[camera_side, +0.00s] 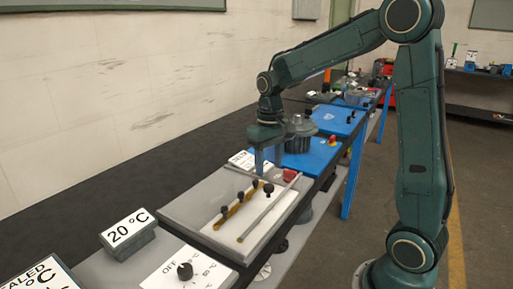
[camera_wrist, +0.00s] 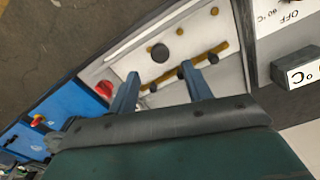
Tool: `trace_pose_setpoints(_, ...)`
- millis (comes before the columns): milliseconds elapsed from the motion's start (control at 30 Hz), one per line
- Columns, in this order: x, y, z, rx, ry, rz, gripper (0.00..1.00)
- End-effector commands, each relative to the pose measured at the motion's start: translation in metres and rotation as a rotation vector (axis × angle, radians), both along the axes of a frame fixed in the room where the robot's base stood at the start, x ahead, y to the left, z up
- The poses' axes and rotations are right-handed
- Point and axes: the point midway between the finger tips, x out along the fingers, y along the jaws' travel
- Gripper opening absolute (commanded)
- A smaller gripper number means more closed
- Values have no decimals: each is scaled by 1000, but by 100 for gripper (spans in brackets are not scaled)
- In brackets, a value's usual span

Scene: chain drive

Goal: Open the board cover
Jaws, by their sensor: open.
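The board (camera_side: 178,209) is a flat grey and white panel on the bench in the side view; its white face also shows in the wrist view (camera_wrist: 140,60). A yellow-brown strip with several black knobs (camera_side: 231,207) runs across it. A larger round black knob (camera_side: 268,187) stands by a thin grey bar; the wrist view shows this knob (camera_wrist: 160,53) just beyond the fingertips. I cannot clearly make out the cover or tell its position. My gripper (camera_side: 266,166) points down above the board's far end, fingers apart and empty. In the wrist view its two blue-grey fingers (camera_wrist: 160,71) straddle bare white surface.
A red button (camera_side: 290,175) sits near the board's far right corner. A blue panel (camera_side: 312,157) lies beyond. A 20 °C block (camera_side: 128,233) and a temperature dial (camera_side: 185,271) are at the near end. The air above the board's near half is clear.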

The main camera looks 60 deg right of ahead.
Motion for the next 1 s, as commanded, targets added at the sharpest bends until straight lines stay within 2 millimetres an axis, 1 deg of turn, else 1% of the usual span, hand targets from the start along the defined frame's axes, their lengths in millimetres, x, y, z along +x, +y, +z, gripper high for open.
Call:
trace_pose_setpoints(33, -1, 0, -9, 2, 6, 0, 49)
trace_pose_setpoints(200, -1, 0, -33, 1, 4, 0, 49)
trace_pose_setpoints(400, 0, 0, -53, 0, 2, 0, 49)
trace_pose_setpoints(600, 0, 0, -61, 0, 1, 0, 49)
trace_pose_setpoints(867, 0, 0, -61, 0, 0, 0, 49)
trace_pose_setpoints(1000, 0, 0, -61, 0, 0, 0, 22)
